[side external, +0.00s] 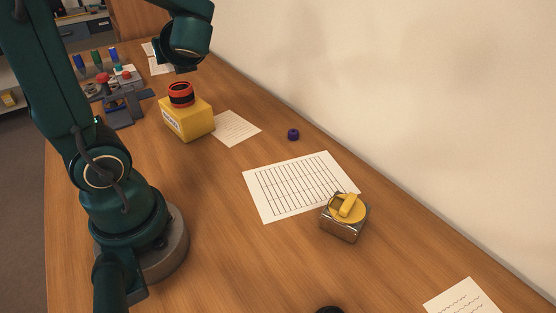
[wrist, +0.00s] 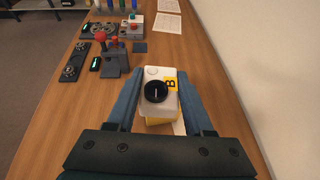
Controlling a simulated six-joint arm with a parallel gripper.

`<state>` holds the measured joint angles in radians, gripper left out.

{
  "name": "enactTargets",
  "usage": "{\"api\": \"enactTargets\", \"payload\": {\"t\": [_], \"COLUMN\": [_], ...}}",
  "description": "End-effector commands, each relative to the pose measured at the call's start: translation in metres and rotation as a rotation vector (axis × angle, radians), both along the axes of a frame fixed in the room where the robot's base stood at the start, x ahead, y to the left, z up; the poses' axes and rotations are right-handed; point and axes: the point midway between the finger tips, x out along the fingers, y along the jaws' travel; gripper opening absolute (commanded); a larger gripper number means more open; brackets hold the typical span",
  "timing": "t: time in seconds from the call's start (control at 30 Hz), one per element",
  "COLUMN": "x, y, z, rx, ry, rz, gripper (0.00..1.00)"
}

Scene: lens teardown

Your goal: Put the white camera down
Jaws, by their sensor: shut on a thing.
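In the side external view, my wrist is at the top, above and beyond the yellow box (side external: 187,122); I cannot make out the camera there. Some yellow shows below the camera in the wrist view, and I cannot tell whether the camera touches anything.
A red and black ring-shaped part (side external: 181,94) sits on the yellow box. Dark fixtures (side external: 125,108) stand at the back left. A lined sheet (side external: 298,184), a metal tin with a yellow top (side external: 342,226) and a small purple cap (side external: 293,134) lie along the wall side. Bare wood lies between.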

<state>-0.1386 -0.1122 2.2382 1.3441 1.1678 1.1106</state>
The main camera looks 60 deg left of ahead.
Motion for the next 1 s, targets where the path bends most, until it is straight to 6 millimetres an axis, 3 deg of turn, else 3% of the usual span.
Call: {"api": "enactTargets", "payload": {"t": [0.1,0.67,1.0], "x": [-0.001,-0.033,-0.058], "y": [0.000,-0.029,-0.086], "z": [0.011,-0.042,-0.088], "rx": [-0.001,0.002,0.004], "ry": [-0.005,0.009,0.007], "rz": [0.003,0.319,0.827], "gripper": [0.00,0.00,0.00]}}
